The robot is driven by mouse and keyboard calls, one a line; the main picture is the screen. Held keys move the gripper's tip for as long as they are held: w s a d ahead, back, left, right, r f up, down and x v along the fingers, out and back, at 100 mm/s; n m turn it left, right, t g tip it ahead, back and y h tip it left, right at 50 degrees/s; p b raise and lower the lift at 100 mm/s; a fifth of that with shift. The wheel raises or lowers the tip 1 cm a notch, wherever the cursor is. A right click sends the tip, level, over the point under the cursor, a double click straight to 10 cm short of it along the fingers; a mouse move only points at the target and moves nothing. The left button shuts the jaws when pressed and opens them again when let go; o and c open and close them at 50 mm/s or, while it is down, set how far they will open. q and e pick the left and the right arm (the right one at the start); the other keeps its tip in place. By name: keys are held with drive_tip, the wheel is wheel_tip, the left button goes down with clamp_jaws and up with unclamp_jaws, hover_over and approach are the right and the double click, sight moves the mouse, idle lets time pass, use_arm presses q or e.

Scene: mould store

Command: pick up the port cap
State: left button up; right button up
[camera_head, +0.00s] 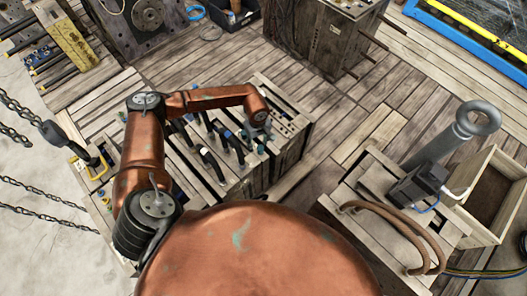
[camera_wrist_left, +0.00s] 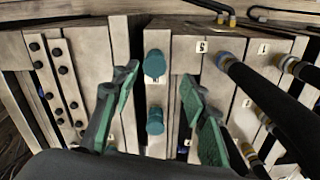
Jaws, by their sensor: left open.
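Two blue-teal caps show in the left wrist view on the pale, plank-textured mould block (camera_wrist_left: 185,52). One cap (camera_wrist_left: 157,63) is farther up the picture, and the other cap (camera_wrist_left: 155,121) is lower. I cannot tell which one is the port cap. My left gripper (camera_wrist_left: 160,95) is open, with its green-padded fingers to the left and right of the caps and nothing clearly held. In the head view my left gripper (camera_head: 257,133) is small and points down over the right part of the block. My right gripper is not in view.
Dark hoses (camera_wrist_left: 270,100) with brass-coloured fittings stand close right of the fingers. In the head view, an open wooden box (camera_head: 509,208) is at the right, beside a grey eyebolt (camera_head: 470,125) and brown curved hoses (camera_head: 405,228). Chains (camera_head: 45,213) hang at the left.

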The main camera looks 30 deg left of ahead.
sight(259, 148)
use_arm(q)
drive_tip(key=f, duration=0.2)
drive_tip(key=f+b, duration=0.1)
drive_tip(key=f, duration=0.2)
drive_tip(key=shift+w+d+f, duration=0.15)
drive_tip(key=shift+d+f, duration=0.05)
drive_tip(key=shift+f, duration=0.15)
drive_tip(key=shift+c, duration=0.7)
drive_tip(key=c, duration=0.9)
drive_tip(key=shift+o, duration=0.2)
wheel_tip(259, 148, up, 10)
drive_tip(key=shift+r+p, duration=0.1)
drive_tip(key=shift+p, duration=0.7)
